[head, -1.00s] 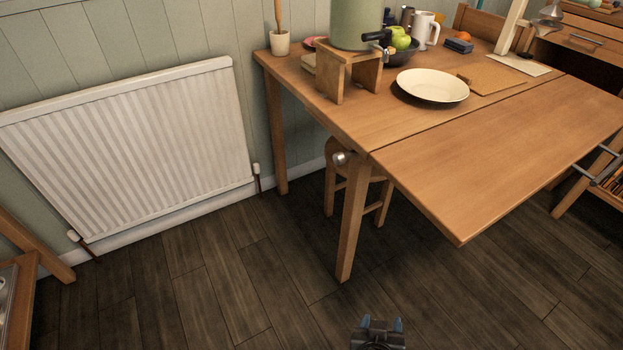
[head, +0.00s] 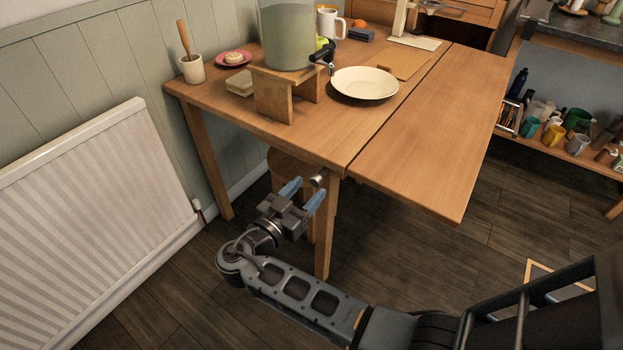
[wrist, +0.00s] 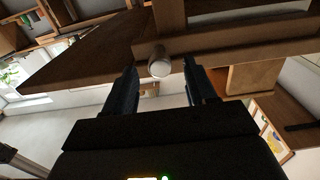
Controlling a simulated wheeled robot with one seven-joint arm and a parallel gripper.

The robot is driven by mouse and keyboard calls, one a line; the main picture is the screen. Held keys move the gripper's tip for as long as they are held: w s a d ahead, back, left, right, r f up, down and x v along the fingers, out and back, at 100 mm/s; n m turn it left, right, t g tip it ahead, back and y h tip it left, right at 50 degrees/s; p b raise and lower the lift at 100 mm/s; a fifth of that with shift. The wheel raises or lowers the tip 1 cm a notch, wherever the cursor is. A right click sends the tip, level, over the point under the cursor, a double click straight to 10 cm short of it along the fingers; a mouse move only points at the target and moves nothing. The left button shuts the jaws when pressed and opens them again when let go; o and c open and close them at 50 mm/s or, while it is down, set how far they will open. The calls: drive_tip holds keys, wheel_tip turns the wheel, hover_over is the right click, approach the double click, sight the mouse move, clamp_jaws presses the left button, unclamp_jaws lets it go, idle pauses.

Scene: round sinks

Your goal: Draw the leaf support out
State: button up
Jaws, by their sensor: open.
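The leaf support shows as a round pale metal knob (head: 318,181) at the table's end, just under the top by the near leg. In the wrist view the knob (wrist: 159,66) is between and just beyond my fingertips. The drop leaf (head: 430,140) is up, level with the fixed table top (head: 300,135). My gripper (head: 303,192) is open and empty, with its blue fingers pointing toward the knob, one on each side. I cannot tell whether the fingertips reach past the knob's face. The rail behind the knob is mostly hidden in the head view.
A stool (head: 285,165) stands under the table beside the near leg (head: 326,235). A radiator (head: 90,210) is on the wall at left. A plate (head: 364,83) and a glass dispenser on a wooden stand (head: 272,95) sit on the table.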

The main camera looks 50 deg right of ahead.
sight(314, 185)
drive_tip(key=shift+d, duration=2.05)
drive_tip(key=shift+c, duration=0.3)
drive_tip(key=shift+f, duration=0.1)
clamp_jaws()
